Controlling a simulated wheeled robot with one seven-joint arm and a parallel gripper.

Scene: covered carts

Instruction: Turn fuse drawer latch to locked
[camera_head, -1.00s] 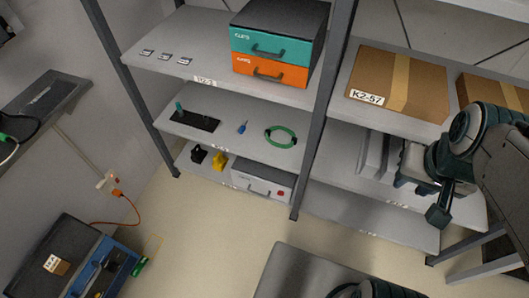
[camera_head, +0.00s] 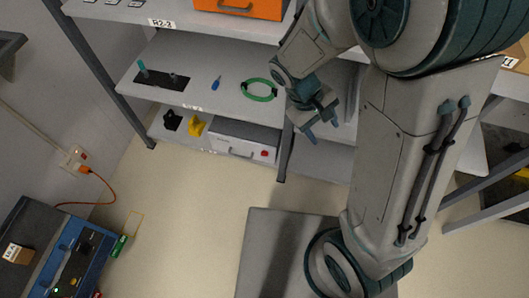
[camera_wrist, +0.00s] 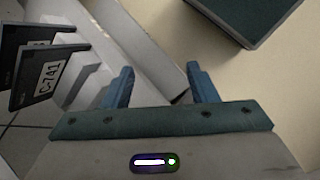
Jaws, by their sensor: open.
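No fuse drawer latch can be made out for certain. A low grey box (camera_head: 235,142) with a dark handle and a small red part (camera_head: 264,153) at its front right stands on the bottom shelf. An orange drawer (camera_head: 245,8) with a handle shows at the top edge of the head view, cut off. No label naming fuses is readable. My gripper (camera_head: 320,120) is open and empty, in front of the rack, up and right of the grey box in the picture. In the wrist view my gripper (camera_wrist: 160,82) shows its two blue fingers apart with nothing between.
The middle shelf (camera_head: 205,55) holds a black plate (camera_head: 165,80) with a teal peg, a blue item (camera_head: 216,83) and a green cable loop (camera_head: 259,90). Black and yellow pieces (camera_head: 196,125) lie below. A blue case (camera_head: 75,255) stands at lower left. Floor (camera_head: 180,205) between is clear.

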